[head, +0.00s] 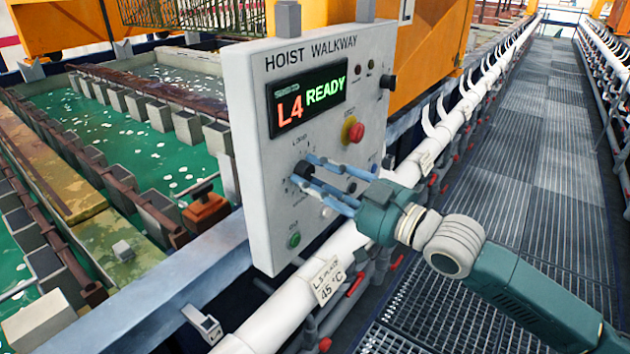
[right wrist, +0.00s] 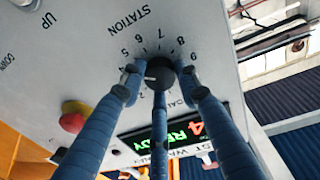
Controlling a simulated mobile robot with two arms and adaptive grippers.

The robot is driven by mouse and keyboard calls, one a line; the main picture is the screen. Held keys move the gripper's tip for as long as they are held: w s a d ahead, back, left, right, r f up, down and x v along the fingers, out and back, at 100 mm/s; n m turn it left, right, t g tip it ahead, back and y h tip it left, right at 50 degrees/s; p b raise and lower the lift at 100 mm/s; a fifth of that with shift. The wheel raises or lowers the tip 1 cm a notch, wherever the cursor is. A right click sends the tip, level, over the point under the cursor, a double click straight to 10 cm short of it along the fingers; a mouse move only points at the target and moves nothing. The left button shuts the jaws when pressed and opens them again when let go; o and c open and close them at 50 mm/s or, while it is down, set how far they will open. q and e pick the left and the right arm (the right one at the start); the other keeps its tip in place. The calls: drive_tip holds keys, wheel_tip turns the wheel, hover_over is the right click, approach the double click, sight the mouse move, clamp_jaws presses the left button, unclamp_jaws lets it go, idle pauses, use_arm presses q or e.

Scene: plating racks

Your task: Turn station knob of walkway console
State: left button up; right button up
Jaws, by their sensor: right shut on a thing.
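The walkway console (head: 262,190) is a pale grey upright panel headed "HOIST WALKWAY". Its station knob (head: 302,170) is small, round and black, and partly hidden by my fingers in the head view. In the right wrist view the knob (right wrist: 160,70) sits in a ring of printed numbers under "STATION", upside down there. My right gripper (head: 308,174) comes in from the right, its blue fingers closed around the knob. The fingertips also show around it in the right wrist view (right wrist: 158,76). The display (head: 307,97) reads "L4" in red and "READY" in green. My left gripper is not in view.
A red button on a yellow base (head: 354,132) sits above my fingers. A green button (head: 294,240) is low on the panel. A white pipe (head: 345,243) with hooks runs beside the console. Green tanks (head: 130,130) lie left; the grated walkway (head: 540,130) at right is clear.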

drive_tip(key=shift+r, duration=0.4)
drive_tip(key=o, duration=1.1)
drive_tip(key=shift+f, duration=0.15)
drive_tip(key=shift+s+d+f, duration=0.2)
drive_tip(key=shift+s+d, duration=0.05)
drive_tip(key=shift+d, duration=0.05)
drive_tip(key=v, duration=1.1)
drive_tip(key=shift+s+d+r, duration=0.1)
